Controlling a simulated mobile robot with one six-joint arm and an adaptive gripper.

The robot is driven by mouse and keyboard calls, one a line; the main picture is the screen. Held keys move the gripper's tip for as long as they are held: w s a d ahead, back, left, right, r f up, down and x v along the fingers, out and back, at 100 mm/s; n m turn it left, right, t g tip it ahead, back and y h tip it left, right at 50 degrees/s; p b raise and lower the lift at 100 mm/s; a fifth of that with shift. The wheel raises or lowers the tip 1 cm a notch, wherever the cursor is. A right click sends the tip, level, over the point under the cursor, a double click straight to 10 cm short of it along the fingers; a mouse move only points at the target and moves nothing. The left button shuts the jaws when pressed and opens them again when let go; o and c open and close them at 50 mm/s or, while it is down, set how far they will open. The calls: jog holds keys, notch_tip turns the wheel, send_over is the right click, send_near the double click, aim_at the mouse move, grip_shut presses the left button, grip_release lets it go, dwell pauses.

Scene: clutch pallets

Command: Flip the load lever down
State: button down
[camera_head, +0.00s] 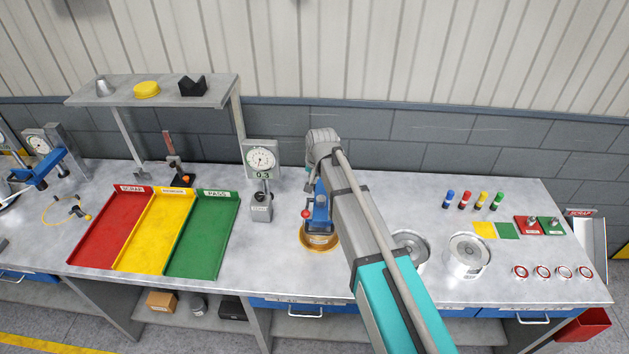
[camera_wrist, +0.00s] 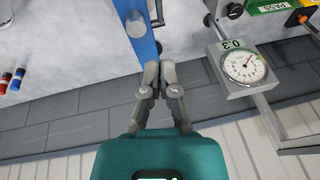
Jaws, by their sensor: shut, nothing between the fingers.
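A blue fixture (camera_head: 320,212) stands on a round brass-coloured base on the bench. A red knob (camera_head: 306,214) sticks out at its left front; I take it to be the load lever's end, but the lever's shaft is hard to make out. My arm hides the fixture's upper right part. The blue upright also shows in the wrist view (camera_wrist: 142,40), with a grey round piece (camera_wrist: 135,28) on it. My gripper (camera_wrist: 158,68) is shut and empty, its fingertips at the blue upright; I cannot tell whether they touch it.
A dial gauge (camera_head: 261,160) marked 0.3 stands left of the fixture. Red (camera_head: 110,225), yellow (camera_head: 155,230) and green (camera_head: 203,235) trays lie further left. A silver cylinder (camera_head: 468,257) and several small coloured parts are at the right. A wall closes off the back.

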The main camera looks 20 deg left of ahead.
jog(key=b, duration=0.7)
send_over(307, 207)
jog(key=w, duration=0.1)
jog(key=shift+f, duration=4.05)
jog(key=shift+s+d+f+b, duration=0.2)
jog(key=shift+s+f+b, duration=0.35)
jog(key=shift+f+b, duration=0.25)
jog(key=shift+s+d+f+b, duration=0.15)
jog(key=shift+s+f+b, duration=0.45)
jog(key=shift+b, duration=0.3)
jog(key=shift+w, duration=0.1)
